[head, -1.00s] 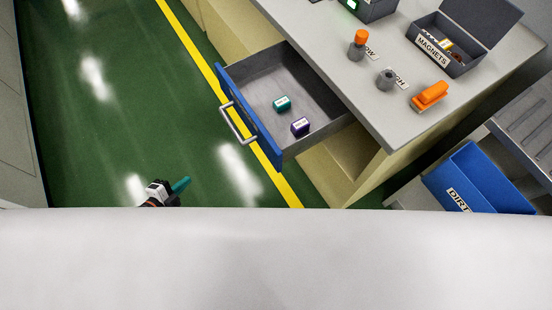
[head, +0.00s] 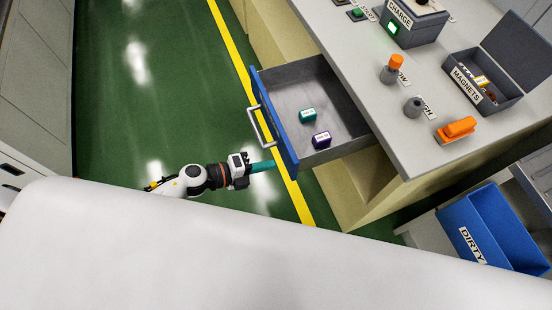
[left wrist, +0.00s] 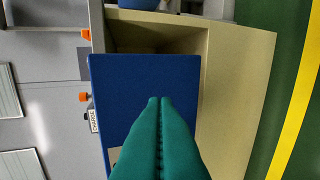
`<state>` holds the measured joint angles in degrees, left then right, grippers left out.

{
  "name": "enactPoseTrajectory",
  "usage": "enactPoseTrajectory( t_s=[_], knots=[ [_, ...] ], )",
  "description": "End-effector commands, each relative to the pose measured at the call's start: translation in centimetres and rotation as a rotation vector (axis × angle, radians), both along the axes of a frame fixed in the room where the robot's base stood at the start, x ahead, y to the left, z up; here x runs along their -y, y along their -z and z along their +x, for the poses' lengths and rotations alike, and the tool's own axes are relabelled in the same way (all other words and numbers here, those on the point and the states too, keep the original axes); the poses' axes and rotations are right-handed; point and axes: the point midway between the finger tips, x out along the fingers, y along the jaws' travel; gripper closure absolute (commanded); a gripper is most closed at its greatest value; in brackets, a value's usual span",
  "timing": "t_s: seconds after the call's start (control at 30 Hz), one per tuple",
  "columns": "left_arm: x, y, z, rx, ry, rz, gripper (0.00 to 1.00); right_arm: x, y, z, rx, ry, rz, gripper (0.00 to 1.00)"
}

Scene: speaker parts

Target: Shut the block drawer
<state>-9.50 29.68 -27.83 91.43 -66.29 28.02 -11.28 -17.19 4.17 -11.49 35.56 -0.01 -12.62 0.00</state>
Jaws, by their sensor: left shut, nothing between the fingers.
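The block drawer (head: 345,95) is pulled open from the bench, with a grey inside and a blue front with a metal handle (head: 259,129). A green block (head: 307,115) and a purple block (head: 321,139) lie in it. My left gripper (head: 271,165) is shut and empty, its teal fingers pointing at the lower right end of the drawer front, past the handle. Whether they touch it I cannot tell. In the left wrist view the shut fingers (left wrist: 159,101) lie in front of the blue drawer front (left wrist: 125,85); the handle is mostly hidden there. My right gripper is not in view.
On the bench top (head: 375,60) stand a charge box (head: 408,28), a magnets box (head: 487,95), grey posts and an orange part (head: 458,128). A blue dirty bin (head: 490,225) is at the lower right. The green floor (head: 150,110) left of the drawer is clear.

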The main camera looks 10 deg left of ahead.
Motion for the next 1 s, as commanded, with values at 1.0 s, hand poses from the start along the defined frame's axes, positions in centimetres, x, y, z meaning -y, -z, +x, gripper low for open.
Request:
enactPoseTrajectory(
  t_s=[1.0],
  knots=[
    [5.1,-0.3,3.5,0.001,-0.001,-0.003,1.00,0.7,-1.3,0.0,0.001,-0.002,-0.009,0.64]
  ],
)
